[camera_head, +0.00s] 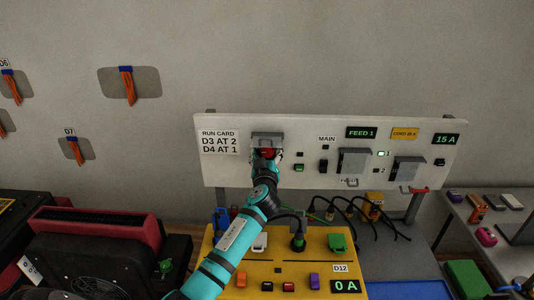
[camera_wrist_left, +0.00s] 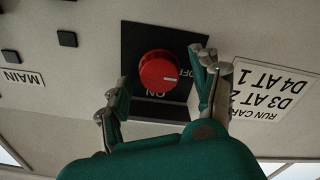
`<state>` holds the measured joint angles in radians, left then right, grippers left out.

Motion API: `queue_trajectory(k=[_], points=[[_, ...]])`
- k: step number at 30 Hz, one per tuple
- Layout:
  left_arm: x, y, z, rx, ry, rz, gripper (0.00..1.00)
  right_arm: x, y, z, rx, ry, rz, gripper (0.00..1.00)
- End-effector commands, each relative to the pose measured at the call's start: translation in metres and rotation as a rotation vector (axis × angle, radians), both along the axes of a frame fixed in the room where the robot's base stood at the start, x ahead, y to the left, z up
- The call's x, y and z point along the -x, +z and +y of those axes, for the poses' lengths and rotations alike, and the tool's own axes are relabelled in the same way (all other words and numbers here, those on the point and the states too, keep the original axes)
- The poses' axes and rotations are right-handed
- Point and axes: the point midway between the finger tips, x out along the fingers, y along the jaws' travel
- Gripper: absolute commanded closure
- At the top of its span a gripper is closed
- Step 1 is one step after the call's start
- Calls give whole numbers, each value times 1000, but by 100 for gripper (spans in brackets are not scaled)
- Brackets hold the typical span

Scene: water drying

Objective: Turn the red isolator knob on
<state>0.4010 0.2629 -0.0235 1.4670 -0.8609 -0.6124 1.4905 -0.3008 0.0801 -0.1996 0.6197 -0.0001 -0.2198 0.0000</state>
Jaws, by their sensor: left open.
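The round red isolator knob (camera_wrist_left: 158,73) sits on a black square plate (camera_wrist_left: 150,38) with "OFF" and "ON" lettering, seen inverted in the left wrist view. In the head view the knob (camera_head: 267,153) is mostly hidden by my left gripper (camera_head: 266,159), at the upper left of the white panel (camera_head: 230,171). My left gripper (camera_wrist_left: 160,76) is open, with one finger on each side of the knob. Gaps show between the fingers and the knob. A grey cover (camera_head: 267,139) is just above the knob. My right gripper is not in view.
Two more grey covers (camera_head: 354,161) (camera_head: 408,168) and a red-handled lever (camera_head: 414,190) are on the panel's right. A yellow console (camera_head: 217,258) with plugs stands below my left arm. A red-and-black machine (camera_head: 95,241) is at left.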

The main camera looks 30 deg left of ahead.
Motion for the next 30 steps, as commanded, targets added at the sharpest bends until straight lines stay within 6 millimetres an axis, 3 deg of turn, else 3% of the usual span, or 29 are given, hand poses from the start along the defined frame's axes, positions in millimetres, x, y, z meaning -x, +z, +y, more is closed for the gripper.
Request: queue_trajectory(k=[5, 17, 30], points=[[0, 0, 0, 0, 0, 0, 38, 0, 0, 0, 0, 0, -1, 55], [0, 0, 0, -1, 0, 1, 90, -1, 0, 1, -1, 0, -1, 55], [0, -2, 0, -86, 1, 52, 91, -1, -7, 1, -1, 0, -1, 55]])
